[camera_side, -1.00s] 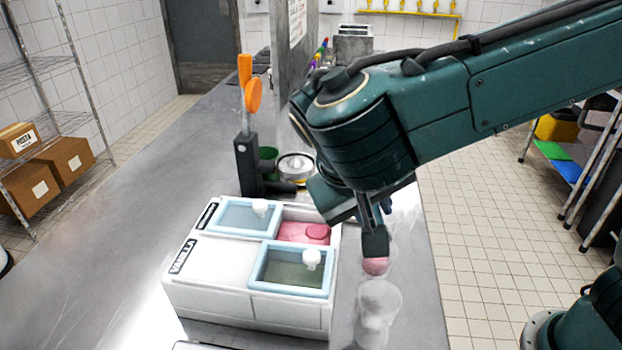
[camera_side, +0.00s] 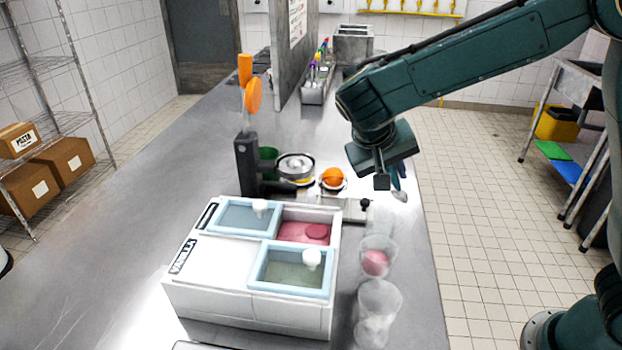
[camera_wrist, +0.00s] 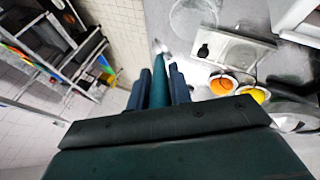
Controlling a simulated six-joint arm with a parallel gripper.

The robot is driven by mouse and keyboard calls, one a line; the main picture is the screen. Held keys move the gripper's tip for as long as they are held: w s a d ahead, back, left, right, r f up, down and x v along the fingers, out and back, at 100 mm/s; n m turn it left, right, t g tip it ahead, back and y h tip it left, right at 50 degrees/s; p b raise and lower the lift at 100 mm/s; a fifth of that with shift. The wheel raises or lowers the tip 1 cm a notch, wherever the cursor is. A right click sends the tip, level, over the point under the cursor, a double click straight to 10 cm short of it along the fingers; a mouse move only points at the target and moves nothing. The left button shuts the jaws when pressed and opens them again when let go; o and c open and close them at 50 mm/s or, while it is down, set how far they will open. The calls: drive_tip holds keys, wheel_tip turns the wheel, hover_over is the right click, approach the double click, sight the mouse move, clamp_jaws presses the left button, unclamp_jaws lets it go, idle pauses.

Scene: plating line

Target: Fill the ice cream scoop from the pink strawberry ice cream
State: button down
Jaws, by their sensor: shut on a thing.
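My gripper (camera_side: 386,180) is shut on the ice cream scoop (camera_side: 399,196), above the right side of the counter, behind the cups. The scoop's metal head looks grey, with no pink visible on it. In the wrist view its teal handle runs between the fingers of my gripper (camera_wrist: 158,88), with the scoop head (camera_wrist: 161,47) beyond them. The pink strawberry ice cream (camera_side: 290,232) lies in the uncovered back right compartment of the white tub (camera_side: 215,260), with a darker pink lump on it. A pink ball (camera_side: 375,262) sits in a clear cup (camera_side: 378,243).
Another clear cup (camera_side: 379,300) stands in front. Pale blue framed lids (camera_side: 292,272) with white knobs cover other compartments. Behind the tub are a black holder (camera_side: 246,165) with orange-handled tools, a round metal dish (camera_side: 294,164) and an orange ball (camera_side: 333,177). The left counter is clear.

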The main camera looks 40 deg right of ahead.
drive_tip(key=w+d+f+n, duration=0.2)
drive_tip(key=w+d, duration=0.2)
drive_tip(key=w, duration=0.4)
drive_tip(key=s+a+r+m+y, duration=0.2)
drive_tip(key=a+r+m+y, duration=0.1)
drive_tip(key=a+r+y, duration=0.2)
drive_tip(key=s+a+r+m+y, duration=0.2)
drive_tip(key=a+r+y, duration=0.4)
drive_tip(key=a+r, duration=0.3)
drive_tip(key=shift+s+a+r+m+t, duration=0.35)
drive_tip(key=shift+s+a, duration=0.45)
drive_tip(key=shift+a, duration=0.4)
drive_tip(key=shift+f, duration=0.2)
wheel_tip(320, 180, down, 10)
idle(1.1)
drive_tip(key=shift+f, duration=0.6)
idle(1.4)
